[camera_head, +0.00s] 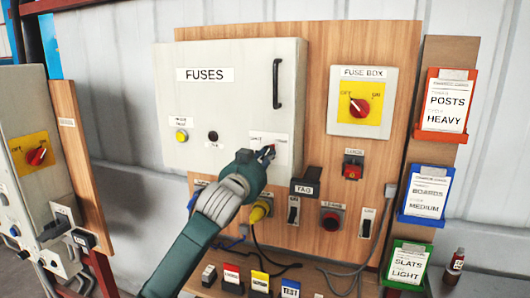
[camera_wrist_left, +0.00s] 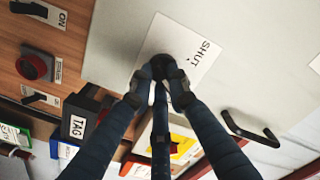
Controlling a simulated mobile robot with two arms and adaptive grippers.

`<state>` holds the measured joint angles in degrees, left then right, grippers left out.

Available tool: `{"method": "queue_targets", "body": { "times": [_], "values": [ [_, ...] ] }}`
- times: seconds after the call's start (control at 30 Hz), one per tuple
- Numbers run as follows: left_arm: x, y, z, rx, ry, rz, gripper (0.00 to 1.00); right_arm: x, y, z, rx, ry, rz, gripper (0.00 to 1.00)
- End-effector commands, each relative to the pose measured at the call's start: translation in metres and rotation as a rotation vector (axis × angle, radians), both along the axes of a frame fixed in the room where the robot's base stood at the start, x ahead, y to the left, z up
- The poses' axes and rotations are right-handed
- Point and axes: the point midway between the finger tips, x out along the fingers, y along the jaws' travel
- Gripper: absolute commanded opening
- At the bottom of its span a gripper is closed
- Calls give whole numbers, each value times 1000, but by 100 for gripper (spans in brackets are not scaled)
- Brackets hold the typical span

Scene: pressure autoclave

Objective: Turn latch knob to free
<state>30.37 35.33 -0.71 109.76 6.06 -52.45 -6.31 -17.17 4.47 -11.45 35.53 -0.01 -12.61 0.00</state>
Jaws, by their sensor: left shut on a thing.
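The fuses cabinet door (camera_head: 228,105) is a pale grey panel, closed flat against its box, with a black handle (camera_head: 276,84) at its right. The latch knob (camera_wrist_left: 159,63) is small and dark, on a white label plate (camera_wrist_left: 190,42) reading SHUT at one side. In the head view my left gripper (camera_head: 267,153) covers most of the knob, at the door's lower right. In the left wrist view its dark fingers (camera_wrist_left: 160,78) are closed around the knob. Which way the knob points is hidden. My right gripper is not in view.
A fuse box switch (camera_head: 360,105) with a red knob sits to the right on the wooden board. Below the door are a TAG holder (camera_head: 304,188), switches and a yellow plug (camera_head: 258,212) with cables. Card holders (camera_head: 446,105) line the right edge.

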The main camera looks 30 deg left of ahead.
Motion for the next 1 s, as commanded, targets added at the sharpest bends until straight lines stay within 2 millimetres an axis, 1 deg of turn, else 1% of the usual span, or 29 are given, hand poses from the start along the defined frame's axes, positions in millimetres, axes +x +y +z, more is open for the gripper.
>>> {"method": "queue_targets", "body": {
  "times": [0.03,0.1,0.4,0.97,1.0],
  "values": [
    [0,1,1,34,13,1,0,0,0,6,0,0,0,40],
    [0,1,1,77,22,1,0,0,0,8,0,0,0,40],
    [0,1,-1,191,49,1,0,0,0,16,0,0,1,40],
    [0,1,-2,220,55,1,0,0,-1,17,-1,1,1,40],
    [0,1,-2,220,55,1,20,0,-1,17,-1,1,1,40]
  ]
}}
